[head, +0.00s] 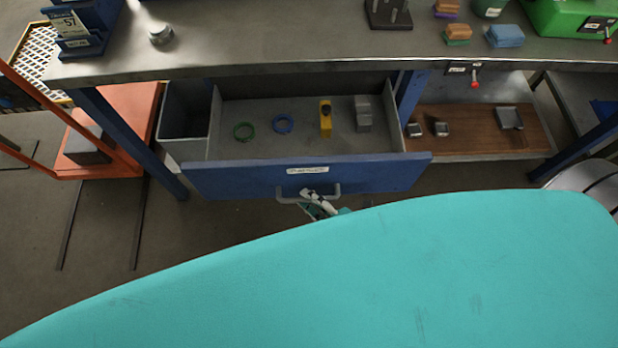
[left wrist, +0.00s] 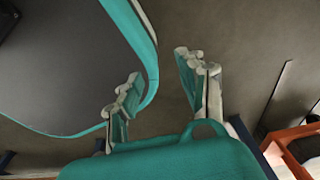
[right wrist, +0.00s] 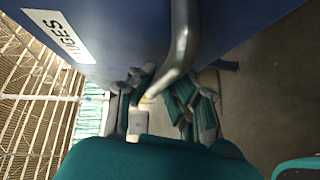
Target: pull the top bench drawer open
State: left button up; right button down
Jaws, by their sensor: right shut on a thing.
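The blue-fronted top bench drawer (head: 245,178) stands pulled out from under the bench top in the head view, its inside showing. A white label sits on its front above a grey bar handle (head: 336,189). My right gripper (head: 318,205) is shut on the handle; the right wrist view shows the handle (right wrist: 186,35) running between its fingers. My left gripper (left wrist: 160,72) is open and empty in the left wrist view, over the floor and away from the drawer. It is not visible in the head view.
A wooden-topped shelf (head: 470,142) is to the right. My turquoise body covers the foreground.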

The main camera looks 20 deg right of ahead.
jog(key=shift+s+a+r, duration=0.15)
jog(key=shift+s+r, duration=0.05)
jog(key=shift+s, duration=0.25)
jog(key=c, duration=1.6)
grip_release()
jog(key=shift+o, duration=1.3)
jog(key=shift+s, duration=0.1)
jog(key=shift+f, duration=0.1)
jog(key=v, duration=1.2)
jog(key=shift+f, duration=0.15)
